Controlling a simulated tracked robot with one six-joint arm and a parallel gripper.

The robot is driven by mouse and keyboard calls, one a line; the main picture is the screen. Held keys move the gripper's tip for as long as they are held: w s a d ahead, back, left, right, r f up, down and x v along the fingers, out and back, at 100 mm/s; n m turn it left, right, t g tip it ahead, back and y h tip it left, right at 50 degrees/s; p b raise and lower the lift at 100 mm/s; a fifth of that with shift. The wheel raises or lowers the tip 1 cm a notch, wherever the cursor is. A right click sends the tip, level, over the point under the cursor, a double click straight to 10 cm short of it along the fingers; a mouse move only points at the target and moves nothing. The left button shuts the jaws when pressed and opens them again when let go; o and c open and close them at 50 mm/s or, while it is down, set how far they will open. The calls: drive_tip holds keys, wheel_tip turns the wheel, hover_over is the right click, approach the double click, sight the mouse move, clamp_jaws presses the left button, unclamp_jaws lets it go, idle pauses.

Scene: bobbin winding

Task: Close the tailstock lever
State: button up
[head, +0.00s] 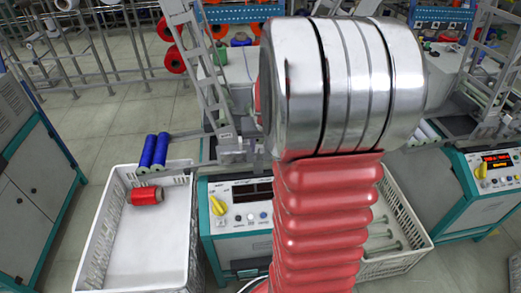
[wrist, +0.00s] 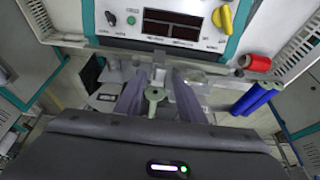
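In the wrist view, my gripper (wrist: 157,80) has its two purplish-grey fingers apart, pointing toward the winding machine (wrist: 140,48). A small pale green lever-like part (wrist: 153,95) with a rounded end shows between the fingers, with gaps on both sides. It appears to be the tailstock lever, but I cannot tell its angle exactly. In the head view my arm hides my gripper, the lever and the middle of the machine. The machine's control panel (head: 245,208) with a yellow knob (head: 217,205) shows beside my arm.
Two blue bobbins (head: 154,151) sit on the machine's left in the head view. A white crate (head: 103,240) below them holds a red bobbin (head: 146,195). Another crate (head: 408,252) stands right of my arm. Teal cabinets flank both sides.

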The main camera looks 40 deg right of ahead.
sight(261, 148)
drive_tip(key=shift+x, duration=1.95)
drive_tip(key=shift+c, duration=0.5)
clamp_jaws()
